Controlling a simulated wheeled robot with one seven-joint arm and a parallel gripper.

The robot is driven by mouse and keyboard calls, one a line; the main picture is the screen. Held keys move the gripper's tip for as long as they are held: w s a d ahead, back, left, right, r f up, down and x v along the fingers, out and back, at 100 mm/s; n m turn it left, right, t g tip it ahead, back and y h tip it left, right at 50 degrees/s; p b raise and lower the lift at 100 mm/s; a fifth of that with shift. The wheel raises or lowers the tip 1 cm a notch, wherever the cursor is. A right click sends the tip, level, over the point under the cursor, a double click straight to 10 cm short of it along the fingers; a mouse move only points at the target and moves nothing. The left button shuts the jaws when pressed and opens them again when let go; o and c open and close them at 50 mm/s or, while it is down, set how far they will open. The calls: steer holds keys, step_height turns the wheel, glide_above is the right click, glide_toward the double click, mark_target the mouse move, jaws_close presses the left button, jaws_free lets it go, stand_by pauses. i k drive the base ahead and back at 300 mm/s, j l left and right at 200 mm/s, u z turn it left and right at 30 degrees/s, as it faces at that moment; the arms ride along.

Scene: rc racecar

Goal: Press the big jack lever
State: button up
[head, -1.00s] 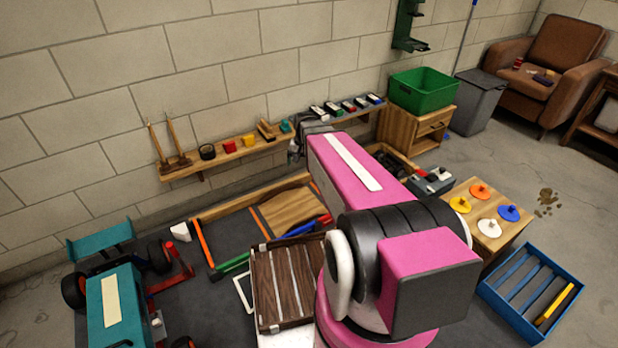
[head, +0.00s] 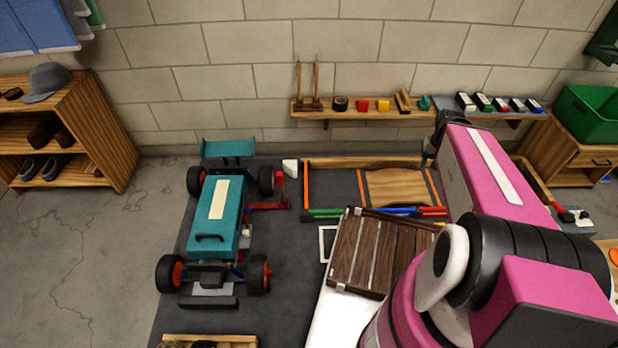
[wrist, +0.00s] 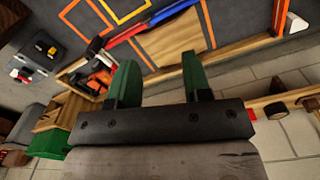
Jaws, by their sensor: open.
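A red jack (head: 268,205) stands on the dark mat at the right side of the teal racecar (head: 215,215). A red upright part, which looks like its lever (head: 281,184), rises at its right end. A white block (head: 290,167) is just behind that part; I cannot tell if they are joined. My gripper (wrist: 160,80) shows two green fingers spread apart with nothing between them. In the head view its dark end is right of the jack and well apart from it, near the wall shelf. The wrist view shows the white block (wrist: 296,22) at its upper right edge.
A wooden slatted crate (head: 375,250) stands in front of my arm. A low wooden-edged frame with a wooden board (head: 397,188) lies between my gripper and the jack. A wall shelf (head: 345,113) holds small items. Bare floor lies left of the car.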

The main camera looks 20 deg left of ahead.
mark_target(279, 174)
steer(key=k+l+u, duration=0.1)
steer(key=u, duration=1.5)
